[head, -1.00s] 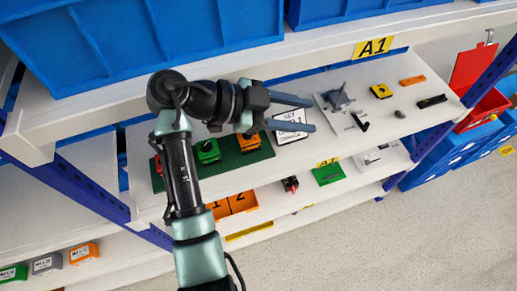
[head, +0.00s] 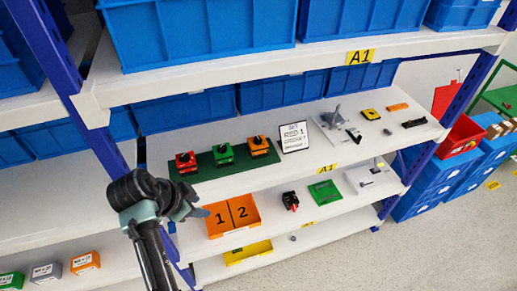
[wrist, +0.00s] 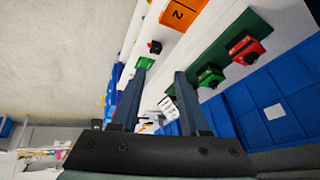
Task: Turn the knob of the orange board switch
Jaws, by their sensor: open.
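The orange board switch (head: 258,147), with a dark knob on top, stands at the right end of a green board (head: 203,174) on the shelf in the head view. A green switch (head: 223,154) and a red switch (head: 185,162) stand to its left. My gripper (head: 203,212) is in front of the shelf, below and left of the switches, apart from them and empty. In the wrist view the open fingers (wrist: 162,73) are spread, with the green switch (wrist: 210,76) and red switch (wrist: 243,47) to their right. I cannot make out the orange switch there.
A white sign card (head: 294,137) stands just right of the orange switch. An orange two-part tray (head: 233,233) marked 1 and 2 is on the lower shelf near my gripper. Blue bins (head: 187,110) line the back. The shelf front edge (head: 300,172) lies between.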

